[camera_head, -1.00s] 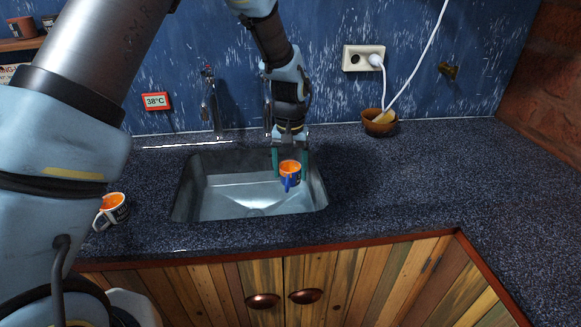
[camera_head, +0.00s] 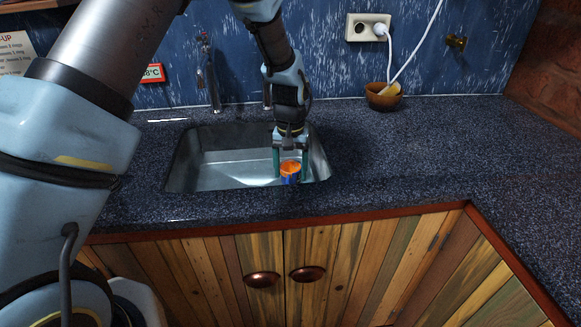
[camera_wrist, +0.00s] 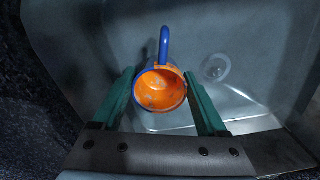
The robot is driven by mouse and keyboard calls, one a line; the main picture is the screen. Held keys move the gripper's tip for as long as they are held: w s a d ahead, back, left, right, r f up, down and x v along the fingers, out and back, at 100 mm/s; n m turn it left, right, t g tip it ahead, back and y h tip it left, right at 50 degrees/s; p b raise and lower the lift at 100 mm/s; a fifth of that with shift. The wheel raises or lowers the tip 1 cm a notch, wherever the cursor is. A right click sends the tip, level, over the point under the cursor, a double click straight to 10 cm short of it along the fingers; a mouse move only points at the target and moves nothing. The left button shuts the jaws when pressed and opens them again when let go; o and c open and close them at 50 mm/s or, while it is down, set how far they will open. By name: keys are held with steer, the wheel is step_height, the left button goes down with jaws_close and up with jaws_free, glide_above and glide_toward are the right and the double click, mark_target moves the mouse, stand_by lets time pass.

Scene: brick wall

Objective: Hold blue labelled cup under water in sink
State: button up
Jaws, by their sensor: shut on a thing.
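A cup (camera_head: 290,168) with an orange inside and a blue handle is held between the two green fingers of my gripper (camera_head: 290,158). It is at the right front part of the metal sink (camera_head: 180,172). In the wrist view the cup (camera_wrist: 160,91) sits between the fingers, its open top towards the camera and its handle pointing up the picture. I cannot read any label on it. The tap (camera_head: 210,75) stands behind the sink, left of my gripper. I cannot make out a running stream of water.
The dark speckled counter (camera_head: 420,150) is clear right of the sink. A brown bowl (camera_head: 383,97) stands at the back, below a wall socket (camera_head: 368,27) with a white cord. A drain (camera_wrist: 215,68) shows in the sink floor. Wooden cupboard doors (camera_head: 340,250) are below.

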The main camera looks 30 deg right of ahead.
steer(key=shift+f+b, duration=2.15)
steer(key=shift+f, duration=1.7)
step_height(320, 180, up, 20)
steer(key=p, duration=1.3)
